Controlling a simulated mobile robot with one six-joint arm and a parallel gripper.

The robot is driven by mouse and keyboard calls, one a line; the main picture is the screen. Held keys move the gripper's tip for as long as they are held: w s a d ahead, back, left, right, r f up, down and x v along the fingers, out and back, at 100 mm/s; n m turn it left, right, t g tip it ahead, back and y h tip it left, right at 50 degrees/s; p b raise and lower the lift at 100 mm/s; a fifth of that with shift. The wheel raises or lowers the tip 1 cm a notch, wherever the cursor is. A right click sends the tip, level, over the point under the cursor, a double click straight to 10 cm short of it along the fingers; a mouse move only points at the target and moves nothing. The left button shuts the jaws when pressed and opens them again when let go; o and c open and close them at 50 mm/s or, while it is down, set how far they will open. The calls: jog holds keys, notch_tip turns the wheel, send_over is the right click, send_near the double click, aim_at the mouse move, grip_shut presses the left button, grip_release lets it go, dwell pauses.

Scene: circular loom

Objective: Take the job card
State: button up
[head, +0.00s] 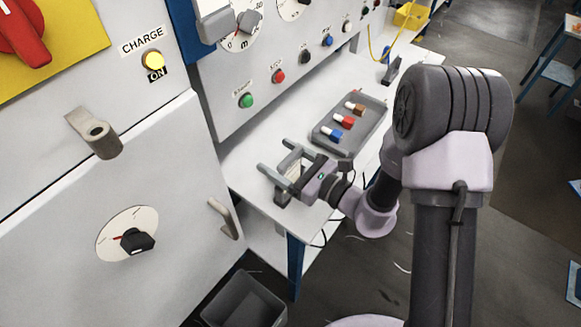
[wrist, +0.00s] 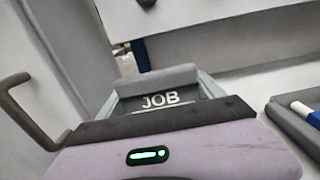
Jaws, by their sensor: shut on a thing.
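My gripper (head: 272,155) is low over the left end of the white workbench (head: 246,180). Its two fingers stand apart with a pale thing between them, and it is shut on this job card (head: 293,170). In the wrist view the job card (wrist: 160,100) shows the word JOB, just beyond the edge of my gripper's body. A grey block stands right behind the lettering. My gripper hides the lower part of the card, and I cannot tell whether the card touches the bench or a holder.
A grey tray (head: 372,135) with blue, red and brown capped pieces lies right of my gripper. The panel with coloured buttons (head: 246,101) rises behind. A cabinet door handle (head: 224,217) is at left. A dark bin (head: 245,300) stands on the floor below.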

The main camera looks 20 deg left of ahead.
notch_tip(320, 180, up, 7)
jog(key=p, duration=0.5)
jog(key=shift+f, duration=0.1)
jog(key=shift+w, duration=0.1)
